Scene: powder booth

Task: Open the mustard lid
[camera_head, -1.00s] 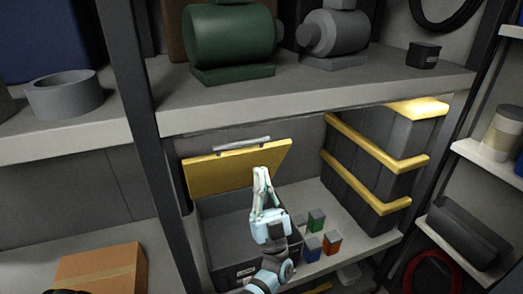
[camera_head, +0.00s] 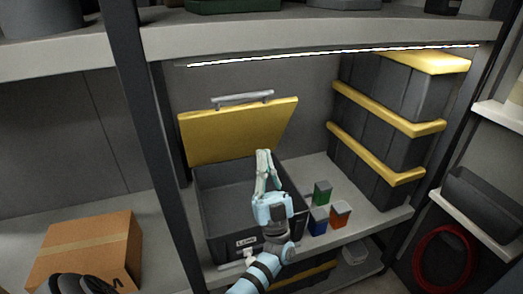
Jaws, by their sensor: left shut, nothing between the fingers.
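The mustard lid (camera_head: 225,133) stands raised and tilted at the back of a dark grey box (camera_head: 215,223) on the shelf. A grey bar handle (camera_head: 243,97) runs along the lid's upper edge. The box's inside shows and looks empty where I can see it. My left gripper (camera_head: 264,154) is shut and empty, in front of the lid's lower right part and over the box. I cannot tell whether its tips touch the lid. My left arm hides part of the box's right side. My right gripper is not in view.
Dark cases with yellow bands (camera_head: 385,125) stand further right. A dark post (camera_head: 150,140) rises at left, with a cardboard box (camera_head: 88,250) beyond it. A shelf (camera_head: 300,38) runs above.

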